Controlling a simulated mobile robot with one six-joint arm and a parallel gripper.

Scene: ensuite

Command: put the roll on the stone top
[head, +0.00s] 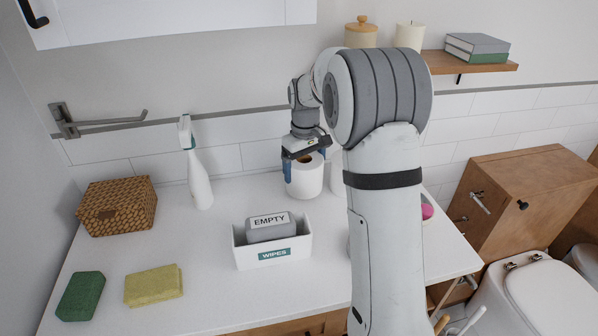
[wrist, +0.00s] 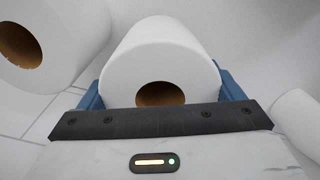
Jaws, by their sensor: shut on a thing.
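My gripper (head: 304,172) is shut on a white paper roll (head: 308,182), with its blue fingers on either side. The roll is upright at the back of the white stone top (head: 215,235); I cannot tell whether its base touches the top. The wrist view shows the held roll (wrist: 165,50) with its brown core facing the camera. A second white roll (head: 337,178) is just right of it, partly hidden by my arm. The wrist view shows another roll (wrist: 55,45) at upper left and a white rounded thing (wrist: 298,115) at the right edge.
A white wipes box (head: 275,254) with a grey "EMPTY" pack stands in front of the roll. A spray bottle (head: 200,180), a wicker box (head: 117,205), a yellow sponge (head: 153,286) and a green sponge (head: 81,296) are left. The top's middle left is clear.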

